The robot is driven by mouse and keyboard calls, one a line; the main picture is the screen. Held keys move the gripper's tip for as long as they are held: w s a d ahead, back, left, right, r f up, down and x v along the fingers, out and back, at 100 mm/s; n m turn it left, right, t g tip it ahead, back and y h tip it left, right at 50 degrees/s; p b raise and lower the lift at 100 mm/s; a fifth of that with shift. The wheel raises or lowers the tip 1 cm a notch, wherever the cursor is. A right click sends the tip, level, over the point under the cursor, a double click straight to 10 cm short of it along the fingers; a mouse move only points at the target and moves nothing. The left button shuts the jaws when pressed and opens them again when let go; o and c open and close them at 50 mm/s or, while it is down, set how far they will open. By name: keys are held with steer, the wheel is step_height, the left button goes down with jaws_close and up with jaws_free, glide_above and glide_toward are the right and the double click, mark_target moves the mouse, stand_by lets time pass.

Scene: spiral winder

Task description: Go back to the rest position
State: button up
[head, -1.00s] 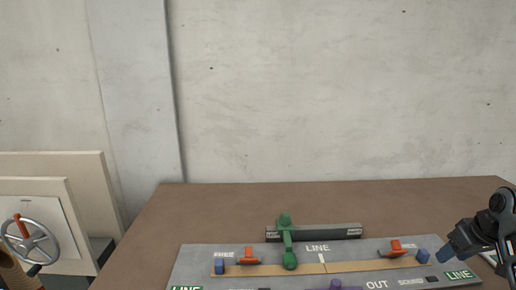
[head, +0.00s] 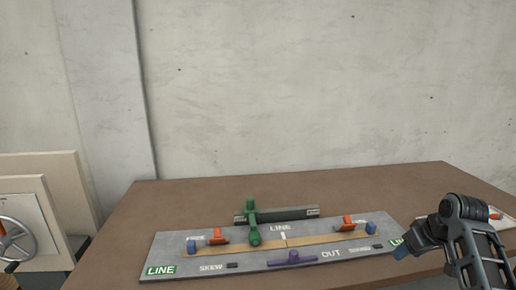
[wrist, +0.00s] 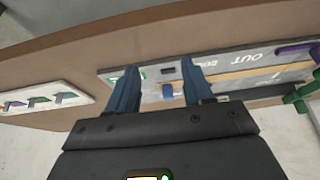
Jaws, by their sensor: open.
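My gripper (head: 402,252) is at the right end of the grey board in the head view, with its blue fingers partly hidden by the wrist. In the wrist view, its two blue fingers (wrist: 159,64) are spread apart with nothing held between them. The grey board (head: 300,259) lies on the brown table. It carries a green lever (head: 252,224), a tan strip (head: 270,245), two orange handles (head: 217,237) (head: 348,222), two blue pegs (head: 191,247) (head: 370,228) and a purple handle (head: 293,258).
The brown table (head: 150,210) has bare surface behind and left of the board. A white panel with coloured pieces lies right of my arm; it shows in the wrist view (wrist: 25,98). A handwheel (head: 14,240) on a cabinet stands at the left. A concrete wall rises behind.

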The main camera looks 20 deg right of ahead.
steer(key=s+a+f+t, duration=0.25)
steer(key=a+f, duration=0.25)
steer(key=a, duration=0.6)
steer(key=s+a+f+t, duration=0.1)
steer(key=s+a+f, duration=0.2)
steer(key=a+f, duration=0.55)
steer(key=s+a+r+t, duration=0.1)
steer(key=s+a+r, duration=0.1)
steer(key=s+a, duration=0.65)
steer(key=s+a+r+t, duration=0.1)
steer(key=s+a+r, duration=0.2)
steer(key=s, duration=0.3)
steer(key=s+a+r+t, duration=0.2)
steer(key=s+a+r, duration=0.15)
steer(key=s, duration=0.25)
steer(key=s+a+r+n+t+y, duration=0.1)
steer(key=s+r+n+t, duration=0.1)
steer(key=s+r, duration=0.8)
step_height(320, 180, up, 3)
steer(key=shift+a+f+n+t, duration=0.1)
steer(key=shift+a+n+t, duration=0.15)
steer(key=shift+n+t, duration=0.1)
steer(key=shift+s, duration=0.1)
